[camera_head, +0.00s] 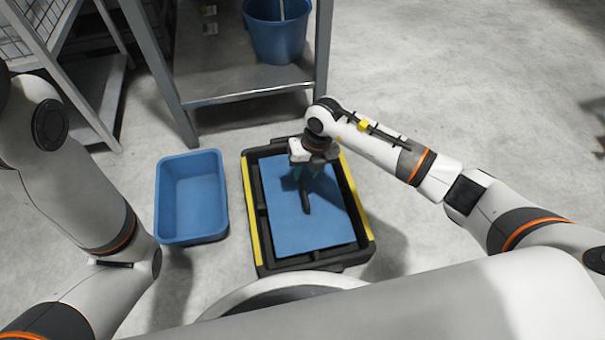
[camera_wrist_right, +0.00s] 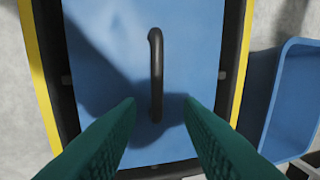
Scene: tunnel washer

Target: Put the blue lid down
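The blue lid (camera_head: 325,231) is a flat rectangle with a dark bar handle (camera_head: 306,207) in its middle. It lies within the rim of a black cart with yellow sides (camera_head: 248,200); how firmly it rests there I cannot tell. In the right wrist view the lid (camera_wrist_right: 105,30) fills the middle, with the handle (camera_wrist_right: 156,65) upright in the picture. My right gripper (camera_head: 305,178) is above the lid. Its teal fingers (camera_wrist_right: 160,103) are apart, one on each side of the handle's near end, with nothing gripped. My left gripper is out of view.
An empty blue bin (camera_head: 191,197) stands on the floor just left of the cart; its edge shows in the right wrist view (camera_wrist_right: 293,100). A metal table (camera_head: 250,82) with a blue bucket (camera_head: 277,35) stands behind. A wire rack (camera_head: 40,30) is at far left. Floor on the right is clear.

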